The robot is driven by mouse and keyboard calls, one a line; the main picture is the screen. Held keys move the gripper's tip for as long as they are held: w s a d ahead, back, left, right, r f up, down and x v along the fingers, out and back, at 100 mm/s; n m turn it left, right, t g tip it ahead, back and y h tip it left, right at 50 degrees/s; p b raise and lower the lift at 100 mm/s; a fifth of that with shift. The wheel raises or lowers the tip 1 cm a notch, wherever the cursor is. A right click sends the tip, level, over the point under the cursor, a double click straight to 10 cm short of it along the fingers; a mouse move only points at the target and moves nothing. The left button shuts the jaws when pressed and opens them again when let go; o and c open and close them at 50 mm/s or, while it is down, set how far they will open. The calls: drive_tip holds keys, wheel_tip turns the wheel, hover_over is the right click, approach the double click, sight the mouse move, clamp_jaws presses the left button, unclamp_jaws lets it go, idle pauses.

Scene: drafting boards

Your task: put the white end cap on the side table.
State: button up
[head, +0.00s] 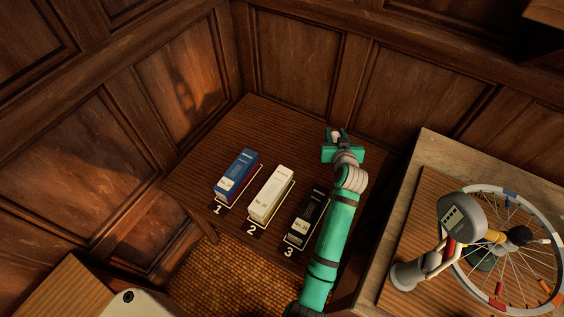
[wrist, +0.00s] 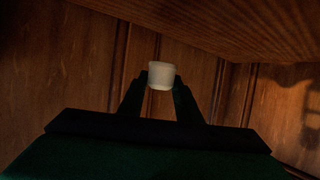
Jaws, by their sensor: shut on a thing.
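The white end cap (wrist: 161,75) sits between the fingertips of my gripper (head: 337,134), which is shut on it. In the head view the cap shows only as a small pale spot at the fingertips. My gripper is over the far right part of a dark wooden table (head: 285,125), which seems to be the side table. I cannot tell the exact height of the cap above the wood. My arm hides part of the table's right side.
A blue box (head: 237,173), a cream box (head: 269,194) and a black box (head: 308,213) stand on numbered marks along the table's front. A lighter bench (head: 423,150) at the right bears a spoked wheel (head: 509,197) and a gauge (head: 461,219). The table's back left is clear.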

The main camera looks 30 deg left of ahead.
drive_tip(key=f, duration=0.3)
drive_tip(key=w+d+f, duration=0.1)
drive_tip(key=f, duration=0.2)
drive_tip(key=w+f, duration=0.1)
drive_tip(key=f, duration=0.2)
drive_tip(key=shift+w+d+f, duration=0.1)
drive_tip(key=shift+d+f, duration=0.15)
drive_tip(key=shift+f, duration=0.15)
drive_tip(key=o, duration=1.1)
drive_tip(key=shift+f, duration=0.1)
drive_tip(key=shift+c, duration=0.2)
drive_tip(key=v, duration=1.2)
